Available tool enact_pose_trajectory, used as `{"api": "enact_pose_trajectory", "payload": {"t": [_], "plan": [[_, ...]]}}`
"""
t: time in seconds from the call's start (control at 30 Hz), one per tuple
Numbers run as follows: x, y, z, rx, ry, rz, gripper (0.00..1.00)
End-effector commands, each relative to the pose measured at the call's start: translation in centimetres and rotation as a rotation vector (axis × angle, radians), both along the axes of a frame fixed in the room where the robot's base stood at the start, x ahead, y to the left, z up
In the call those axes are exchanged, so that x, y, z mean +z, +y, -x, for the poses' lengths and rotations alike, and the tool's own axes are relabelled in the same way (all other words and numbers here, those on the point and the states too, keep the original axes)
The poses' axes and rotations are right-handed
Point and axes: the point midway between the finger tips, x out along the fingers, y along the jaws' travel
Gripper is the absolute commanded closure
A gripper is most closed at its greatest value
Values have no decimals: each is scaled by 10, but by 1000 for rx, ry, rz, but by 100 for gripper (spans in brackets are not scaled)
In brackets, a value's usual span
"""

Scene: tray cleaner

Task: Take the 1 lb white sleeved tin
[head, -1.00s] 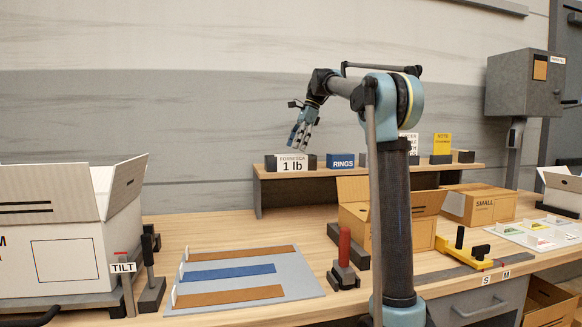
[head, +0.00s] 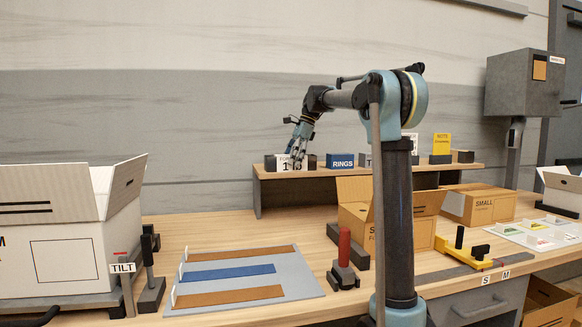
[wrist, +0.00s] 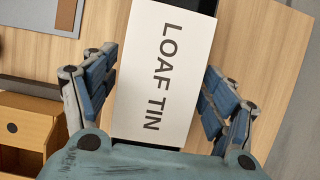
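The 1 lb white sleeved tin (head: 281,165) stands on the raised shelf at the back, at the left end of a row. My gripper (head: 296,155) is right at it, covering part of its label. In the wrist view the white sleeve (wrist: 163,75), printed LOAF TIN, lies between my open fingers (wrist: 165,85). Narrow gaps show between the sleeve and the fingers on both sides, so I see no grip on it.
A blue RINGS label (head: 342,160) stands just right of the tin on the shelf (head: 300,174). Further right is a yellow note sign (head: 441,144). Below are a grey mat with strips (head: 300,289), an open cardboard box (head: 354,215) and a red-handled tool (head: 344,248).

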Motion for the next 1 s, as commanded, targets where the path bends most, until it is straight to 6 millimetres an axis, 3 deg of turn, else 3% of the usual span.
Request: {"api": "enact_pose_trajectory", "payload": {"t": [0.03, 0.17, 0.2, 0.47, 0.67, 1.0], "plan": [[0, 0, 0, 0, 0, 0, 42], [0, 0, 0, 1, 0, 0, 72], [0, 1, 0, 1, 0, 0, 73], [1, 1, 0, 1, 0, 0, 73], [14, 1, 0, 1, 0, 0, 73], [85, 1, 0, 1, 1, 0, 73]]}}
